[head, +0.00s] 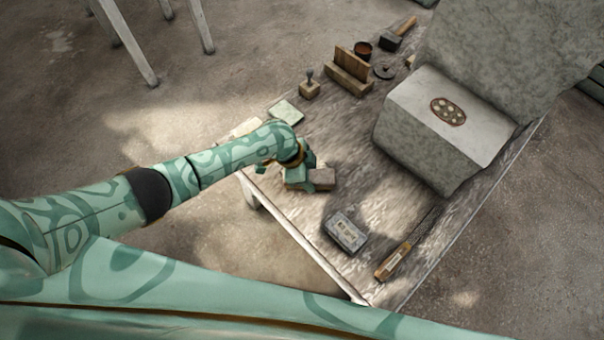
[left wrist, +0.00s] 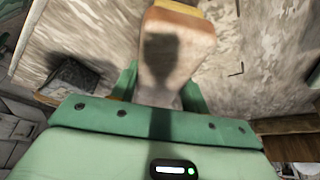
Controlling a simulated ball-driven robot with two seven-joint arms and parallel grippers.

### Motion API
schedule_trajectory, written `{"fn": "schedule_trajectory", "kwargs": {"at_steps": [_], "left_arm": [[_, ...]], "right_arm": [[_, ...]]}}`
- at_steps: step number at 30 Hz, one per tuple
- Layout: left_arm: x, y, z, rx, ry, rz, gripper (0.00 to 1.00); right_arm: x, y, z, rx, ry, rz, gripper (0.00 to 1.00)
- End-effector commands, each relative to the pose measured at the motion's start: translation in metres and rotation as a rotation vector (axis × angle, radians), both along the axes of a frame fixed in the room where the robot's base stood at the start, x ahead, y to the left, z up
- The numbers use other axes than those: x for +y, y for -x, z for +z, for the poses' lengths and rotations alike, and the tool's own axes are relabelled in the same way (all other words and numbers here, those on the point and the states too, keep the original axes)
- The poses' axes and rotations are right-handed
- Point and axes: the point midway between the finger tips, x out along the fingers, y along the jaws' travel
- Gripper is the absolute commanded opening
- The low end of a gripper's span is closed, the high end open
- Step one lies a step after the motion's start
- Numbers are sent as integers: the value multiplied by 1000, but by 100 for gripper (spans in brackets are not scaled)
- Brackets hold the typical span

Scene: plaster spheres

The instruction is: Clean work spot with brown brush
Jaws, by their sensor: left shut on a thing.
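My left gripper (head: 306,174) is over the near left part of the table and is shut on the brown brush (head: 322,179). In the left wrist view the brush (left wrist: 196,62) shows as a rounded, reddish-brown wooden piece with a yellowish far end, between the green fingers (left wrist: 158,92). The work spot (head: 448,110) is a dark-rimmed brown oval with several pale dots, on the pale flat face of the grey stone block (head: 428,148). The gripper is apart from it, to the lower left. My right gripper is not in view.
On the table (head: 300,213) lie a grey cassette-like box (head: 345,232) and a wooden-handled tool (head: 393,262). A stamp (head: 309,87), a wooden stand (head: 349,72), a dark cup (head: 363,50) and a mallet (head: 398,36) stand towards the back. Bare table separates brush and stone block.

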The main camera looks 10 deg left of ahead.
Motion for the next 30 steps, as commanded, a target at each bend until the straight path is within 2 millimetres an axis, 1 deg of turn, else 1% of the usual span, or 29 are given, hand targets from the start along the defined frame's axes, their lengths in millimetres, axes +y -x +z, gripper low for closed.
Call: {"fn": "schedule_trajectory", "kwargs": {"at_steps": [2, 6, 14, 20, 25, 30], "left_arm": [[-2, 0, 0, 0, 0, 0, 27], [1, 0, 0, -1, -1, 0, 27], [19, 4, 2, 0, -2, 1, 27], [26, 5, 1, 1, -1, 1, 27], [39, 8, 1, 0, -2, 1, 27], [42, 9, 1, 0, 0, -1, 27]], "right_arm": [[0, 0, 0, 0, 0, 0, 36], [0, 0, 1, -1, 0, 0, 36], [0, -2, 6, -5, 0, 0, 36], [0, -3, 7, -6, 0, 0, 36], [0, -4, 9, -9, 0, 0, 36], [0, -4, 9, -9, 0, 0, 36]]}}
